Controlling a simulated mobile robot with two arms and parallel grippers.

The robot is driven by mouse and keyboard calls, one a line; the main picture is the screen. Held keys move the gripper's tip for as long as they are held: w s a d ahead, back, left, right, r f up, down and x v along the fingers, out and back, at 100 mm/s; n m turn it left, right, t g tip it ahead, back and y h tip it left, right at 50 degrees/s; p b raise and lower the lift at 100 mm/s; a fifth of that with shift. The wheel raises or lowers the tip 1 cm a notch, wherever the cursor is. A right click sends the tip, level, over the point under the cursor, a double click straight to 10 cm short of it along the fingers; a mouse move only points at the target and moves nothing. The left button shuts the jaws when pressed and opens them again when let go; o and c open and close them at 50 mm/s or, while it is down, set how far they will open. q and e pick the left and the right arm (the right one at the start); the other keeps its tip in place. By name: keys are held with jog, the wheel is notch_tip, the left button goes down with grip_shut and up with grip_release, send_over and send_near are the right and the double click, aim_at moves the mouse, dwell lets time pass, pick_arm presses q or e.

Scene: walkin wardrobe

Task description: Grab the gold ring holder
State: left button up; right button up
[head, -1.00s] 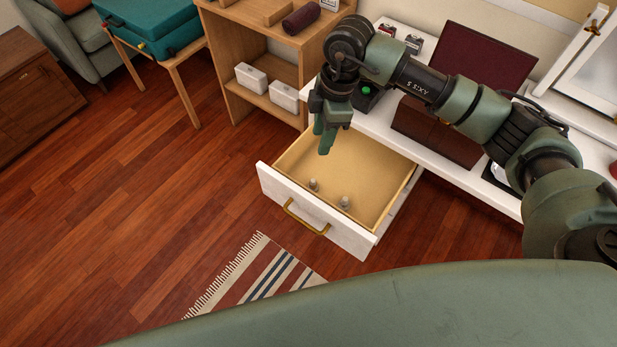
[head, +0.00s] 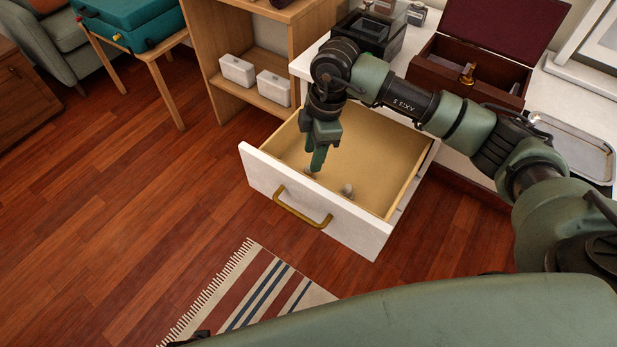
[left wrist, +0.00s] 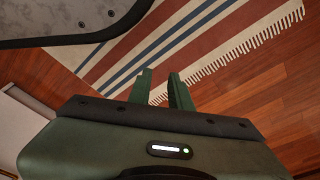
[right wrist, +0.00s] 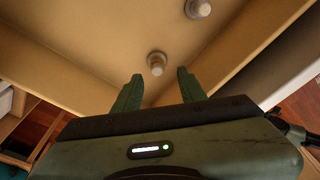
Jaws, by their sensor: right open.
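A small gold object (head: 467,73), perhaps the gold ring holder, stands in the open dark red box on the white counter. Two small pale grey knob-shaped pieces lie in the open drawer (head: 375,150); one (head: 347,190) shows clearly in the head view, the other is mostly hidden by my gripper. My right gripper (head: 316,170) points down into the drawer. In the right wrist view its fingers (right wrist: 160,85) are apart and empty, with one grey piece (right wrist: 156,62) just beyond them and another (right wrist: 198,8) farther up. My left gripper (left wrist: 160,85) is open and empty above the striped rug.
The white drawer front with its brass handle (head: 302,208) sticks out over the wooden floor. A black box (head: 370,35) and a metal tray (head: 572,145) are on the counter. A wooden shelf (head: 240,100) with white boxes stands to the left. The striped rug (head: 265,290) lies in front.

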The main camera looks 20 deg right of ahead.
aim_at(309, 172)
jog(key=f, duration=0.4)
jog(key=a+f, duration=0.1)
jog(key=f, duration=0.1)
jog(key=shift+w+f+b, duration=0.15)
jog(key=shift+w+b, duration=0.15)
jog(key=shift+b, duration=0.1)
pick_arm(q)
jog(key=w+r, duration=0.1)
jog(key=r, duration=0.2)
jog(key=shift+w+d, duration=0.1)
jog(key=shift+w, duration=0.25)
pick_arm(e)
jog(key=shift+c, duration=0.3)
pick_arm(q)
jog(key=shift+f, duration=0.1)
pick_arm(e)
grip_shut()
